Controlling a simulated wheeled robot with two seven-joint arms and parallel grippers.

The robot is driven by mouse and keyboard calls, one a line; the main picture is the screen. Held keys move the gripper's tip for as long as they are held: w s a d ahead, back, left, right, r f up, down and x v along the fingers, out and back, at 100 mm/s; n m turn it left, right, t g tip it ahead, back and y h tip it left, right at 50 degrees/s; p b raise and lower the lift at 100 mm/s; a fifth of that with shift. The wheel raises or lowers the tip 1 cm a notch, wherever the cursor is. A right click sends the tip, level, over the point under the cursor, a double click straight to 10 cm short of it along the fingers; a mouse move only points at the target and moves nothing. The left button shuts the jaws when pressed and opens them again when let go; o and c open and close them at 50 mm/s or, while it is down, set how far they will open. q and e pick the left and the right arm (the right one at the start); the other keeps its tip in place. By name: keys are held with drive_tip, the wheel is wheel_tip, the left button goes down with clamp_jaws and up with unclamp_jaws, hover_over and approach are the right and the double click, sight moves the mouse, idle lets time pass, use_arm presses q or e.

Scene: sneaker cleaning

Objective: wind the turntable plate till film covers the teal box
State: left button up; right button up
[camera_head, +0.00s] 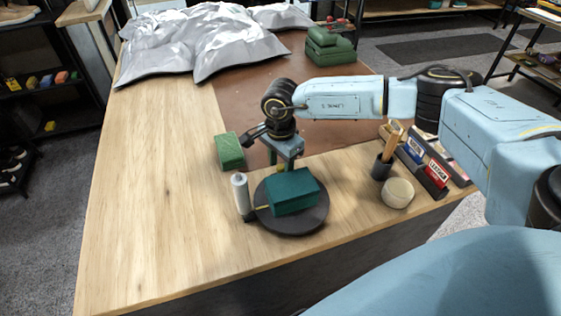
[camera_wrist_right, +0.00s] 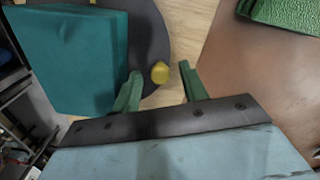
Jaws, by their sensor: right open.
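The teal box (camera_head: 293,190) sits on the dark round turntable plate (camera_head: 318,213) near the table's front edge. A pale film roll (camera_head: 240,188) stands upright just left of the plate. I cannot make out clear film on the box. My right gripper (camera_head: 281,162) is open at the far side of the box. In the right wrist view, its green fingers (camera_wrist_right: 160,76) stand on either side of a yellow knob (camera_wrist_right: 160,72) at the edge of the plate (camera_wrist_right: 150,35). The box (camera_wrist_right: 70,60) is left of the fingers there. My left gripper is not in view.
A textured green box (camera_head: 229,151) lies behind the roll. Crumpled silver sheeting (camera_head: 205,40) covers the back. The table's left is clear.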

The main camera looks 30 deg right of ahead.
sight(259, 192)
drive_tip(key=shift+c, duration=0.2)
clamp_jaws()
drive_tip(key=shift+w+a, duration=0.1)
drive_tip(key=shift+w+a+n+b, duration=0.1)
drive_tip(key=shift+a+n+b, duration=0.45)
drive_tip(key=shift+n+b, duration=0.35)
drive_tip(key=shift+a+n+b, duration=1)
drive_tip(key=shift+a+n, duration=0.2)
drive_tip(key=shift+n, duration=0.5)
drive_tip(key=shift+s+a+n+b, duration=0.25)
drive_tip(key=shift+a+n+b, duration=0.35)
drive_tip(key=shift+n, duration=0.25)
drive_tip(key=shift+s+a+n+b, duration=0.25)
drive_tip(key=shift+a+n+b, duration=0.35)
drive_tip(key=shift+n, duration=0.25)
drive_tip(key=shift+s+a+n+b, duration=0.3)
drive_tip(key=shift+n+b, duration=0.1)
drive_tip(key=shift+n, duration=0.2)
drive_tip(key=shift+s+a+n+b, duration=0.2)
drive_tip(key=shift+a+n+b, duration=0.15)
drive_tip(key=shift+n, duration=0.25)
drive_tip(key=shift+s+r, duration=0.1)
